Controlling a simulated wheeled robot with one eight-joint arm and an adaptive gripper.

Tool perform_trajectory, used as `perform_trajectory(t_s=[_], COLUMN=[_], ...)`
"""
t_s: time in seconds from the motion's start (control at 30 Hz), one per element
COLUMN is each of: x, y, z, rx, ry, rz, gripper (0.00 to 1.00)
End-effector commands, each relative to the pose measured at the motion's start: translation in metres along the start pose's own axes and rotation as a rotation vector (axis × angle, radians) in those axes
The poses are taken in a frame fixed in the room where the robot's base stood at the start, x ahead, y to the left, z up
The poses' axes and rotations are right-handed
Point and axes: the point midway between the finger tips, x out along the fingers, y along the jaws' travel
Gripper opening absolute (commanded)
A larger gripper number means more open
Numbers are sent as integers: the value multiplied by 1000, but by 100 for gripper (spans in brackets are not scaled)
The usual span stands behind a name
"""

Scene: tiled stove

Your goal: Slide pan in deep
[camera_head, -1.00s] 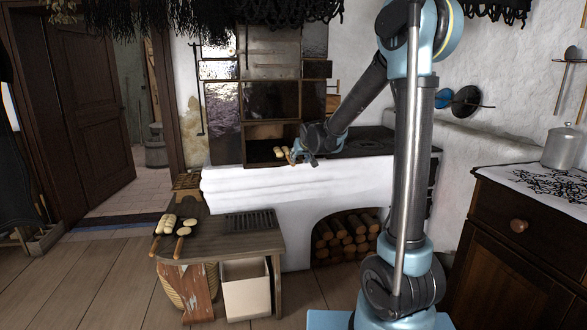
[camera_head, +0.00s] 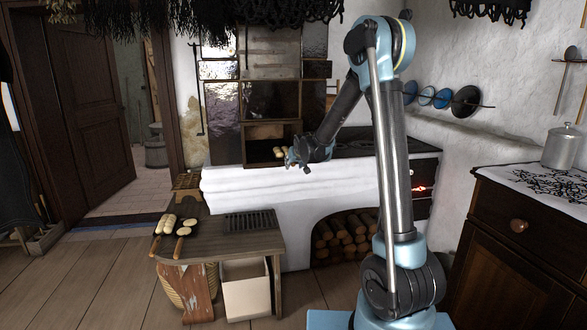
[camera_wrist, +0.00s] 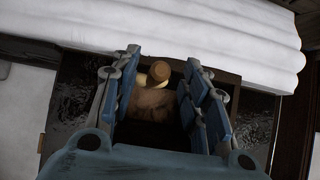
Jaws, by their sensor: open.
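A pan sits in the open oven compartment (camera_head: 262,150) of the tiled stove; pale rolls (camera_head: 279,151) show at its right part. In the wrist view, a round brown handle end (camera_wrist: 179,69) and a pale roll (camera_wrist: 159,72) lie between the fingers. My gripper (camera_wrist: 165,78) is open, with one blue finger on each side of the handle end; I cannot tell whether they touch it. In the head view my gripper (camera_head: 298,160) is at the right front of the opening and hides the handle. The pan's body is mostly hidden.
A wooden bench (camera_head: 250,238) stands before the stove with more pans of bread (camera_head: 165,226) at its left end. The white stove ledge (camera_head: 270,182) runs below the opening. A dark cabinet (camera_head: 520,235) stands at the right. The floor at left is clear.

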Motion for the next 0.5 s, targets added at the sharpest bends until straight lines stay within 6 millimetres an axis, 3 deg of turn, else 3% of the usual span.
perform_trajectory(t_s=[0.2, 0.5], x=[11, 13], y=[0, 0], z=[0, 0], rx=[0, 0], ry=[0, 0], rz=[0, 0], gripper=[42, 42])
